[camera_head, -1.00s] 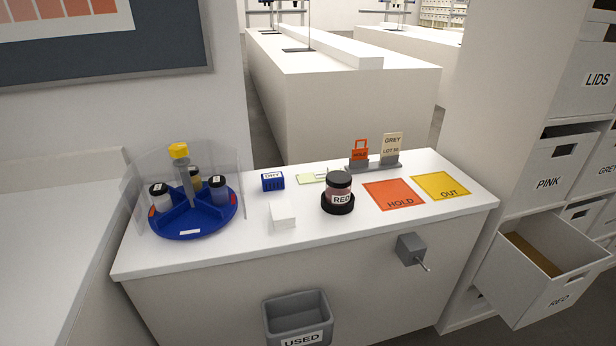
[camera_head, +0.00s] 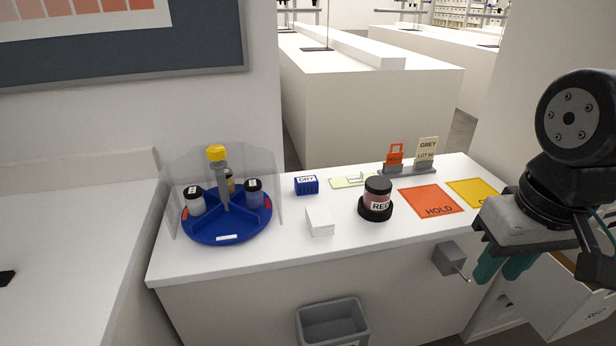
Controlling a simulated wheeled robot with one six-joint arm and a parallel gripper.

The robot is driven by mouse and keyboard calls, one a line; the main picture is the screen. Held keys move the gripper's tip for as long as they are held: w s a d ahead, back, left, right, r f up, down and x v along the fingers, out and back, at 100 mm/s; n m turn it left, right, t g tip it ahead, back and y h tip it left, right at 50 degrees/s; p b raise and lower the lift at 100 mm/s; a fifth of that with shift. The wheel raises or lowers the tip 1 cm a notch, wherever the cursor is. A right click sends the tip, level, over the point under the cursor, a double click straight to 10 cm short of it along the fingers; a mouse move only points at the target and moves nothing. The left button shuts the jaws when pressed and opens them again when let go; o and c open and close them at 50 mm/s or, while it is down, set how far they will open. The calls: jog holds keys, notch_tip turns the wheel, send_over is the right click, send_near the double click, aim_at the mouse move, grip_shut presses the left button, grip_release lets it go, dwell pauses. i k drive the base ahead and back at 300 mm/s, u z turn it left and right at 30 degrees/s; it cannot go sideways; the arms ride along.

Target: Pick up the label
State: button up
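A small white label-like piece (camera_head: 355,179) lies on a pale green pad (camera_head: 341,183) at the back of the white counter, left of the RED jar. A cream card reading GREY LOT (camera_head: 427,150) stands upright in a grey holder (camera_head: 410,168), beside an orange HOLD tag (camera_head: 395,156). I cannot tell which of these is the label. My gripper (camera_head: 503,266), with teal fingers, hangs at the right, in front of the counter's right end and apart from these things.
A blue carousel (camera_head: 232,234) with several jars and a clear shield is at left. A white block (camera_head: 319,220), blue DRY box (camera_head: 307,185) and orange HOLD mat (camera_head: 433,201) share the counter. A grey bin (camera_head: 334,320) is below.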

aim_at(359, 178)
jog(key=u, duration=0.15)
jog(key=i, duration=1)
jog(key=z, duration=0.25)
